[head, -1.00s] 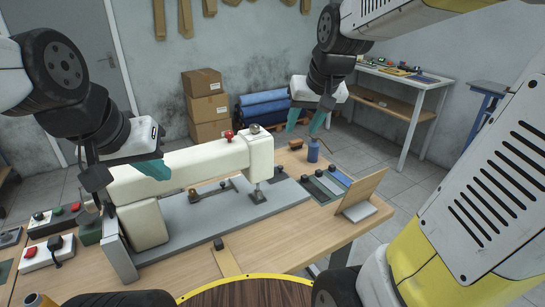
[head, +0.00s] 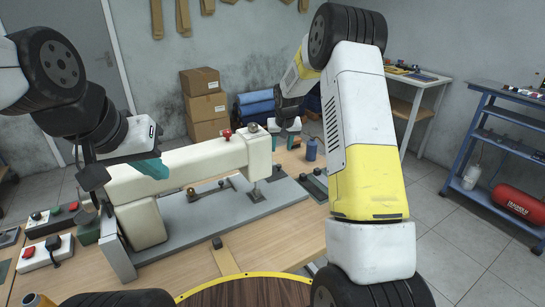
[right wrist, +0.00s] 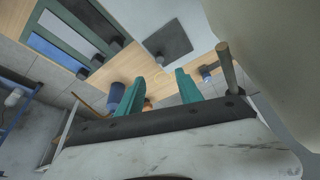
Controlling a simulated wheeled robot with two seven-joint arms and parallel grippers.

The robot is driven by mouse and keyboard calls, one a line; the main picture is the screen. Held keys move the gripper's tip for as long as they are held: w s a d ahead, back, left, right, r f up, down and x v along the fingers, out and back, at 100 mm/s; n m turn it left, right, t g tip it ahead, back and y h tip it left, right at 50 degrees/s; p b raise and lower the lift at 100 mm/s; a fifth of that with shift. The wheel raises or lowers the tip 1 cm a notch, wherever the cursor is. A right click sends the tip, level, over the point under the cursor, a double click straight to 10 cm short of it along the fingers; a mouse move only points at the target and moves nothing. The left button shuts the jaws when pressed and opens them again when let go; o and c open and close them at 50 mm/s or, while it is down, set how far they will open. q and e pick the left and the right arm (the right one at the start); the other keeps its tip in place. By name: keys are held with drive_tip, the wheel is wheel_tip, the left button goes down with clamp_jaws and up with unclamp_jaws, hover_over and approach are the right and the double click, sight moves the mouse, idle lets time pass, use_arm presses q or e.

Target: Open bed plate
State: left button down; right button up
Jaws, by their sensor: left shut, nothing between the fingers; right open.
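A white sewing-type machine (head: 190,160) with a long horizontal arm stands on a grey bed (head: 196,218) on the wooden table. My right gripper (head: 291,141) is open and empty beyond the arm's right end. Its teal fingers (right wrist: 158,82) are apart from the dark plate.
A blue bottle (head: 311,149) stands right of the machine, near my right gripper. Switch boxes (head: 46,252) sit at the table's left. A post (head: 254,189) comes down from the arm's end. A blue shelf (head: 505,140) stands at the right.

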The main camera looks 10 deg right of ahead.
sight(279, 165)
drive_tip(key=x, duration=1.2)
drive_tip(key=shift+s, duration=0.1)
clamp_jaws()
idle(1.0)
